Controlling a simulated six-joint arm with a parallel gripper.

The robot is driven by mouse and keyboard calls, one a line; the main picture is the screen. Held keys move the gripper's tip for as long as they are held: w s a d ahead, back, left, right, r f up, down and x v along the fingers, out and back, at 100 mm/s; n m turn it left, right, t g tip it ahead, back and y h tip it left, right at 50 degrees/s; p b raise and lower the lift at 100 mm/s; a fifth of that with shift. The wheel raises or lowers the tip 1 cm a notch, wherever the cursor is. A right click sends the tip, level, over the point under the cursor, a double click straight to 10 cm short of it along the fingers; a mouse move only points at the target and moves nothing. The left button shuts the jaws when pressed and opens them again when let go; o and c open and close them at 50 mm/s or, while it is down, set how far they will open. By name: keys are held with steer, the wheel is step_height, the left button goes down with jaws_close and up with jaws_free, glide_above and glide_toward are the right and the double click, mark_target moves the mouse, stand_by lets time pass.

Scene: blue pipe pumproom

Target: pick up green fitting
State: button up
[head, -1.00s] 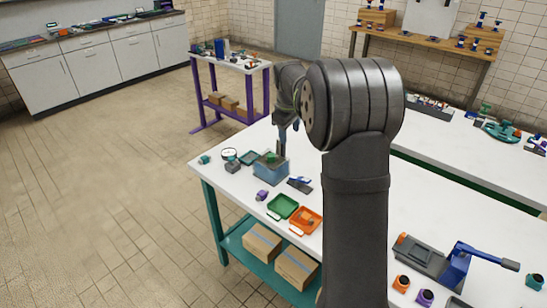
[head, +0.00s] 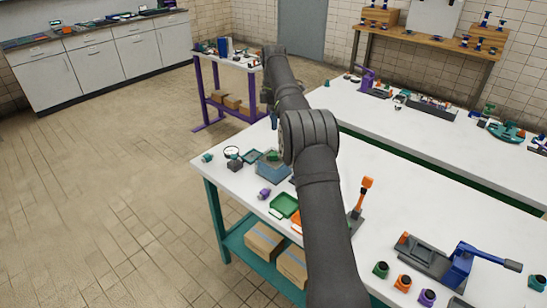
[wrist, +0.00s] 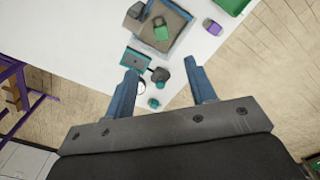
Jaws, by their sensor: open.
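A green fitting (head: 273,156) sits in the blue-grey open bin (head: 268,171) at the far left part of the white table. In the wrist view the green fitting (wrist: 161,33) lies inside the bin (wrist: 180,14), near the top of the picture. My gripper (wrist: 164,73) is open and empty, with its two blue fingers apart. The bin shows beyond the fingertips, and the gripper is high above the table's end. In the head view my arm hides most of the gripper.
A teal tray (wrist: 134,61), a dark fitting (wrist: 160,75) and a small teal fitting (wrist: 154,103) show near or between the fingers. A gauge (head: 232,152) stands at the table's end. A purple fitting (head: 264,194) and green tray (head: 284,205) lie nearer. Floor at left is clear.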

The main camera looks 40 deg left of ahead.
glide_above(273, 153)
step_height(273, 153, down, 10)
steer(key=shift+w+r, duration=0.1)
steer(key=shift+w, duration=0.05)
step_height(273, 153, down, 5)
steer(key=shift+d+f, duration=0.1)
steer(key=shift+d, duration=0.05)
jaws_close()
